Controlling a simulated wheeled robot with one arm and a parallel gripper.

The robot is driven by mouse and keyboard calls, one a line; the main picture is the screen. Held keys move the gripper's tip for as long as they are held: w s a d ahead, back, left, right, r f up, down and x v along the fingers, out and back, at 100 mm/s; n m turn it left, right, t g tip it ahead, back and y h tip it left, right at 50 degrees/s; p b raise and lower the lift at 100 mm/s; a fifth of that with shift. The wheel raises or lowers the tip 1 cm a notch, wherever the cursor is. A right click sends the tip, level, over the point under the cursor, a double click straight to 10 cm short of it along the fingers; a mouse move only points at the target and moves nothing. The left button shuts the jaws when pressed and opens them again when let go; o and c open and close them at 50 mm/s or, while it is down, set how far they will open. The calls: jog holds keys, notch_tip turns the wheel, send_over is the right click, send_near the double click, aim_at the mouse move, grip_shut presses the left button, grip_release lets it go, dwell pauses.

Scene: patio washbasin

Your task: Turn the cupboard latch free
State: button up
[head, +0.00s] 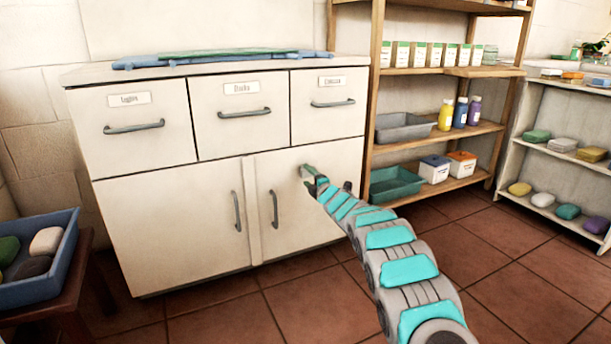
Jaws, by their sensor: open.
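A white cupboard (165,225) stands ahead with two lower doors, both looking closed. A small latch (308,171), pale with a greenish lever, sits on the upper part of the right door (315,228). My gripper (319,181) is at the latch, at the end of my grey and turquoise arm. Its jaws are small in view and partly hidden by the arm. It is open. I cannot tell whether it touches the latch or is just in front of it. The latch's exact angle is hard to see.
Upright door handles (274,209) flank the middle strip, left of my gripper. A wooden shelf (440,140) with boxes and bottles stands close on the right. A blue tray (38,272) sits at the left. The tiled floor (480,258) is clear in front.

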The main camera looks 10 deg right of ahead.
jog(key=shift+v, duration=2.3)
jog(key=s+d+r+m+g+h, duration=0.3)
jog(key=s+d+m+h, duration=0.35)
jog(key=s+d, duration=0.2)
jog(key=s+d+m+g+h, duration=0.1)
jog(key=s+d+m+g, duration=0.15)
jog(key=s, duration=0.55)
jog(key=s+d+m+g+h, duration=0.15)
jog(key=s+m, duration=0.25)
jog(key=s, duration=0.4)
jog(key=s+a+f+m+g+y, duration=0.1)
jog(key=s+a+f+m+g, duration=0.2)
jog(key=s, duration=1.4)
jog(key=s+a+m+g+y, duration=0.1)
jog(key=s+a+m+g, duration=0.35)
jog(key=s, duration=1.25)
jog(key=s+a+f+m+g+y, duration=0.15)
jog(key=s+a+g, duration=0.4)
jog(key=s, duration=1.05)
notch_tip(320, 180, up, 14)
jog(key=t+p, duration=0.1)
jog(key=p, duration=1.3)
jog(key=shift+s+a+p, duration=0.2)
jog(key=shift+s+p, duration=0.1)
